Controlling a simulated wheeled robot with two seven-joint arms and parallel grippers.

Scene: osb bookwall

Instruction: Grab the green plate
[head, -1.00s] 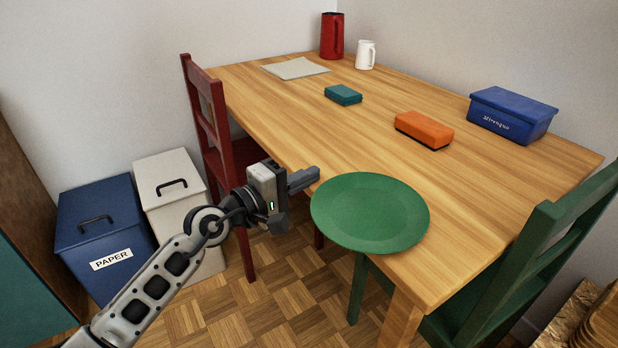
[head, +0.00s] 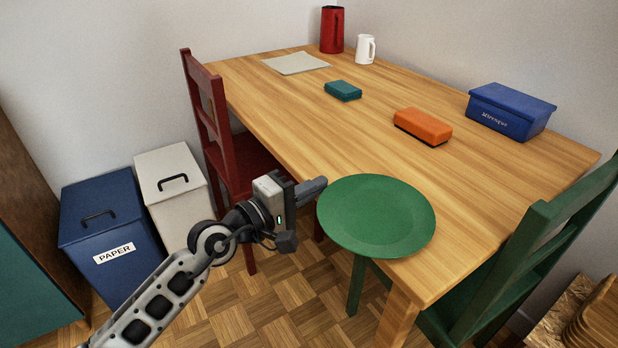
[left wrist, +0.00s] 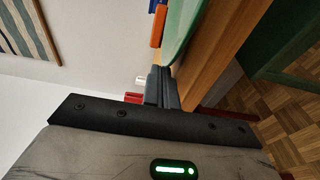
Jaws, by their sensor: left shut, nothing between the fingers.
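The green plate (head: 377,214) lies at the near left corner of the wooden table (head: 330,132), its left rim out past the table edge. My left gripper (head: 313,189) is just left of the plate's rim, with its fingers shut and empty, pointing at the plate. I cannot tell from the head view whether the fingertips touch the rim. In the left wrist view the shut fingers (left wrist: 163,88) reach toward the plate (left wrist: 181,30), which shows at the top. My right gripper is in no view.
A dark red chair (head: 207,108) stands behind my left gripper, and a green chair (head: 538,235) is at the right. An orange box (head: 423,126), a teal box (head: 343,90) and a blue container (head: 510,110) stand farther back. The table between them and the plate is clear.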

